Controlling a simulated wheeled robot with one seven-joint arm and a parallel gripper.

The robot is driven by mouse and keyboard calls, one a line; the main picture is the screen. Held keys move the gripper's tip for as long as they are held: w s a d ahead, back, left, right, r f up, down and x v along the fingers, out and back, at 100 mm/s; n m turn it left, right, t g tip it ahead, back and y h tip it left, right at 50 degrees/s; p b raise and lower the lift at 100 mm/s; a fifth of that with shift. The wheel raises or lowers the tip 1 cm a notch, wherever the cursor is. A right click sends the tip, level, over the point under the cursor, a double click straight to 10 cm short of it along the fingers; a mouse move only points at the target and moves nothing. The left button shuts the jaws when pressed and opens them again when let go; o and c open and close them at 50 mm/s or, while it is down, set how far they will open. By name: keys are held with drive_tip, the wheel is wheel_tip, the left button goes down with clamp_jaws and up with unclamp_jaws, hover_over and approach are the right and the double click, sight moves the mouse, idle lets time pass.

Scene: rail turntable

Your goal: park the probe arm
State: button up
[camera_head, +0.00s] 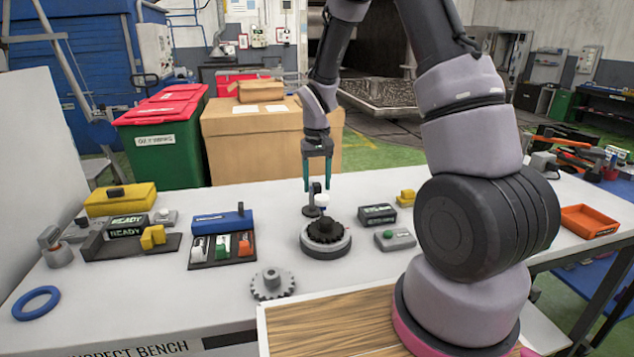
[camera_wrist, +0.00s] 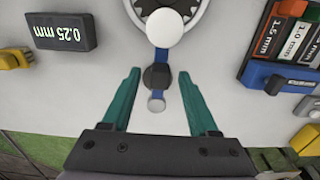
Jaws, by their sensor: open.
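The probe arm (camera_wrist: 161,56) is a short blue bar on a dark pivot post, with a white ball at one end and a small grey knob at the other. In the wrist view its ball end reaches over the edge of the turntable. In the head view the probe post (camera_head: 311,210) stands just behind the turntable (camera_head: 326,249), which carries a dark gear (camera_head: 325,227). My gripper (camera_head: 317,187) is open and points down above the probe. In the wrist view its teal fingers (camera_wrist: 158,75) stand either side of the pivot, apart from it.
A display box (camera_wrist: 65,32) reads 0.25 mm. A gauge rack (camera_head: 222,262) stands left of the turntable. A loose gear (camera_head: 272,283) lies in front, a blue ring (camera_head: 36,302) at front left. A grey button box (camera_head: 395,238) and orange tray (camera_head: 589,221) are to the right.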

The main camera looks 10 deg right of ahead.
drive_tip(key=shift+c, duration=0.3)
clamp_jaws()
idle(1.1)
